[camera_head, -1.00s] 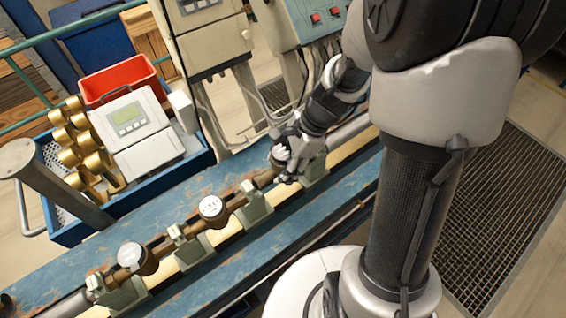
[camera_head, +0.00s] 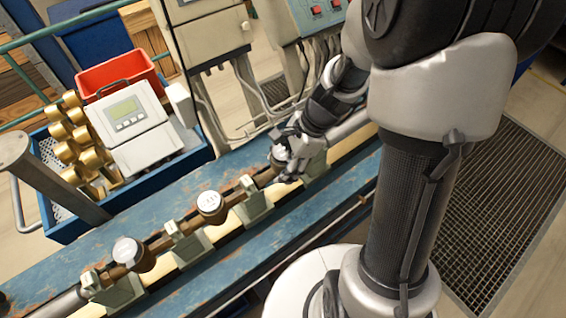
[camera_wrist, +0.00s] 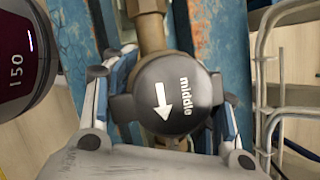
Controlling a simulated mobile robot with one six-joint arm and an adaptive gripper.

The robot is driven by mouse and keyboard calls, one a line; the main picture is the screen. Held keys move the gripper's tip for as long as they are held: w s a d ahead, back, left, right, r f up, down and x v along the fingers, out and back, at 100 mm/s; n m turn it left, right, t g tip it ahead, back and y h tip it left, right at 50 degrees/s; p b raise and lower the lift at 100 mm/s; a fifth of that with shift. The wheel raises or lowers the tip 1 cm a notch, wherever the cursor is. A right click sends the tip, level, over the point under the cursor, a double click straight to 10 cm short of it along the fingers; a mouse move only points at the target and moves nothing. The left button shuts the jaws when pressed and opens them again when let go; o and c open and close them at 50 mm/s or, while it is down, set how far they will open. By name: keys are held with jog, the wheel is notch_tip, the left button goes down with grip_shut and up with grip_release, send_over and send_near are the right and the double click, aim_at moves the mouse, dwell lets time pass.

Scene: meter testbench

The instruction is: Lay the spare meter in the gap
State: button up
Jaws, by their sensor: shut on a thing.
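My gripper (camera_head: 288,164) is at the far right end of the meter row on the blue bench. Its fingers are shut on a meter, whose round dark cap (camera_wrist: 172,97) shows the word "middle" and a white arrow in the wrist view. A brass-coloured pipe piece runs from the cap toward the top of that view. Two other meters with pale round faces sit in the row, the nearer one (camera_head: 127,252) and the one between (camera_head: 208,202). The held meter is in line with the row. My fingers hide its seat, so I cannot tell whether it rests there.
Grey-green supports (camera_head: 187,246) carry the row along the blue bench (camera_head: 60,272). A blue trolley tray (camera_head: 195,160) with brass fittings (camera_head: 88,158) and a grey display unit (camera_head: 128,115) stands left. A red bin (camera_head: 118,75) and pipes (camera_head: 235,110) are behind.

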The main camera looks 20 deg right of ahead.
aim_at(276, 153)
jog(key=shift+f, duration=0.35)
dwell(0.4)
jog(key=o, duration=1.8)
notch_tip(276, 153, up, 10)
jog(key=p, duration=0.9)
jog(key=shift+r, duration=0.15)
